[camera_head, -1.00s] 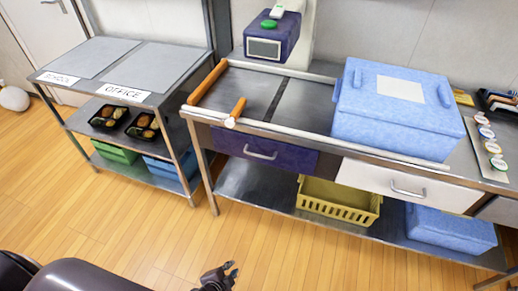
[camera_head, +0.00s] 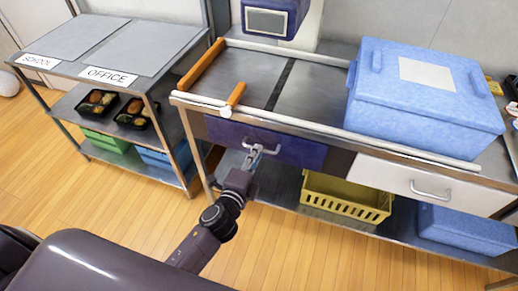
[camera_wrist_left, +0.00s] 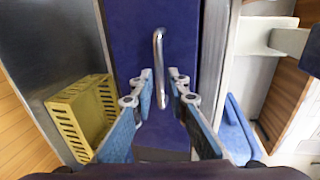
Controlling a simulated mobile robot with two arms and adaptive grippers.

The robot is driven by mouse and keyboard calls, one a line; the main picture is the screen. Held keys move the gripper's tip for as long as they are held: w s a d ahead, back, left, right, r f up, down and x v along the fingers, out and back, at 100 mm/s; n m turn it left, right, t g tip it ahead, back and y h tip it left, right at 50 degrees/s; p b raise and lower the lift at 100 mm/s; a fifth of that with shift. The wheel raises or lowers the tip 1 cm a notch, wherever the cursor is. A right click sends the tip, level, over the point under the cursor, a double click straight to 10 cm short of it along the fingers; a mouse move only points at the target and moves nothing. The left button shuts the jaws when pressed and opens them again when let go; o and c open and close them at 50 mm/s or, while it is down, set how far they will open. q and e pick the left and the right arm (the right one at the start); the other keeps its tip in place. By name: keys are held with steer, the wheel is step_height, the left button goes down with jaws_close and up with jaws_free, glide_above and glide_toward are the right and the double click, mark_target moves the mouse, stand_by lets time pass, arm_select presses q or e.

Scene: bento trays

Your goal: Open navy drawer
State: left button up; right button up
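The navy drawer (camera_head: 300,151) sits under the left part of the steel counter, and its front looks flush and closed. Its silver bar handle (camera_head: 268,150) is partly covered by my left gripper (camera_head: 253,153) in the head view. In the left wrist view, the navy front (camera_wrist_left: 180,35) fills the middle and the handle (camera_wrist_left: 158,55) stands upright in the picture. My left gripper (camera_wrist_left: 161,78) is open there, with one finger on each side of the handle's line. I cannot tell whether either finger touches it. My right gripper is not in view.
A white drawer (camera_head: 400,182) is right of the navy one. A yellow basket (camera_head: 345,198) and a blue box (camera_head: 465,232) stand on the shelf below. A large blue box (camera_head: 420,115) is on the counter. A shelf rack (camera_head: 150,98) with bento trays stands left. The floor in front is clear.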

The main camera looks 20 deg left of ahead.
arm_select(q)
steer(key=x, duration=0.3)
steer(key=shift+w, duration=0.1)
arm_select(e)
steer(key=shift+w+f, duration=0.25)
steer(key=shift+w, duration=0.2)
arm_select(q)
jaws_close()
steer(key=shift+a+f, duration=0.1)
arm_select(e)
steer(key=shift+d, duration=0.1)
